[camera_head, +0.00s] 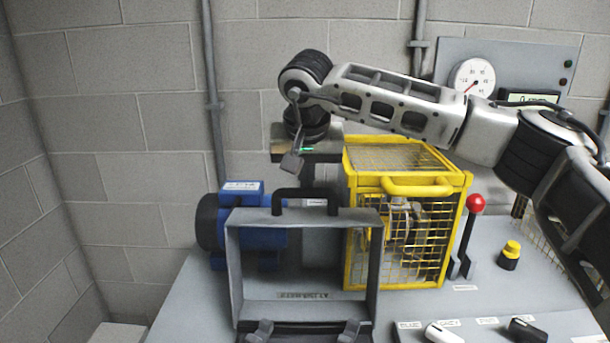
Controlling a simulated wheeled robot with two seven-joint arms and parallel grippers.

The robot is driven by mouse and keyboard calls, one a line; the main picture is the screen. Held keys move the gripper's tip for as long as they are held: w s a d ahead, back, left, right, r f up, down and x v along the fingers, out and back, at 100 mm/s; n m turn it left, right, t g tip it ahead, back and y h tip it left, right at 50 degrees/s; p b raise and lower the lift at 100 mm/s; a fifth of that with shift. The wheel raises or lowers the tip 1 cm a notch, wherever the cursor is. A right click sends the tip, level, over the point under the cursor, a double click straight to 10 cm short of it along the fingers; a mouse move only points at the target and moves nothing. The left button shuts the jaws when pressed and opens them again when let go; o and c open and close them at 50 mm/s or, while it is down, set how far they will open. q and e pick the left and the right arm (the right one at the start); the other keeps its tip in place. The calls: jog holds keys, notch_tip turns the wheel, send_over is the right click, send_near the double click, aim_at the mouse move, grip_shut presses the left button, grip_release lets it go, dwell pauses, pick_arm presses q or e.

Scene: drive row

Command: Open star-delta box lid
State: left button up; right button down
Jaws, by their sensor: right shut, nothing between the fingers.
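The star-delta box (302,327) is at the bottom centre, cut off by the lower picture edge, with two grey latches on it. Its grey framed lid (232,270) appears to stand upright above it, a black handle (280,196) along its top edge. The blue motor and yellow cage show through the frame. My right gripper (307,181) points down just above or behind the handle, its fingers shut and empty. I cannot tell whether the fingers touch the handle. The fingertips are partly hidden by the handle. My left gripper is out of view.
A blue motor (240,190) stands behind the lid on the left. A yellow mesh cage (450,230) is close on the right. Beyond it are a red-knobbed lever (475,204) and a yellow button (512,249). A gauge panel (540,68) stands behind my right arm.

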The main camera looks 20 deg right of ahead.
notch_tip(320, 180, up, 8)
jog(key=shift+a+f, duration=0.1)
jog(key=shift+f, duration=0.15)
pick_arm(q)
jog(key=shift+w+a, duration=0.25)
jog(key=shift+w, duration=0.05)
pick_arm(e)
jog(key=shift+v, duration=0.9)
